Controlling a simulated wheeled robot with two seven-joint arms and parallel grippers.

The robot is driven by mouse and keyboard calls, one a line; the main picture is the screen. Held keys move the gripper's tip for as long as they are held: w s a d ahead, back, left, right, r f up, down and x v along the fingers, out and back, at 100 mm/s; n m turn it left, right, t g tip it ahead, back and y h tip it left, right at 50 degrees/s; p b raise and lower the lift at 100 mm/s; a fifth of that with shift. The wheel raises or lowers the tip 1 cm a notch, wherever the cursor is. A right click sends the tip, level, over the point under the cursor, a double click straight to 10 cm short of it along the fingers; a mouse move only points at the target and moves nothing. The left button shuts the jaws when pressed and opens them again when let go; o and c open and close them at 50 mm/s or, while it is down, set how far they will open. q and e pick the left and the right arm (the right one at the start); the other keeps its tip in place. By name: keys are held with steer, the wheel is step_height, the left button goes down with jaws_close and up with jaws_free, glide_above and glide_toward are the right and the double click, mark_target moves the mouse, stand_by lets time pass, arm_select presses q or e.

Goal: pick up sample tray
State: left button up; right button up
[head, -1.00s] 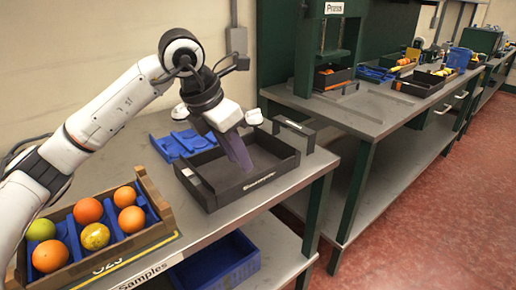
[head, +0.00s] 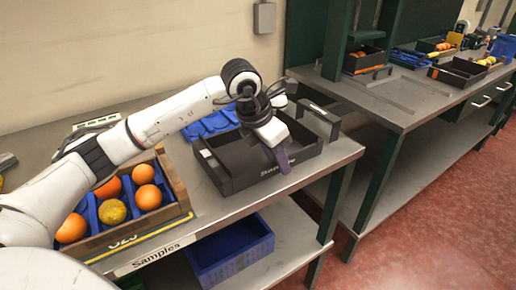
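A black open-topped tray (head: 238,181) sits on the grey bench, with upright handles at its ends; the lettering on its front wall, beginning "Sam", is partly covered. My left gripper (head: 281,160) comes in from the left, pointing down at the tray's front wall. One purple finger shows and overlaps the lettering. The other finger is hidden, so I cannot tell whether it is open, or whether it touches the wall. The tray looks empty where I see into it. My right gripper is not in view.
A wooden crate (head: 177,183) with blue dividers holds several oranges, left of the tray; my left arm partly covers it. Blue parts (head: 209,125) lie behind the tray. A blue bin (head: 232,262) stands on the lower shelf. Another bench (head: 395,110) with boxes stands at right.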

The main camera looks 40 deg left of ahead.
arm_select(q)
steer(key=shift+c, duration=0.5)
jaws_close()
steer(key=shift+w+r, duration=0.1)
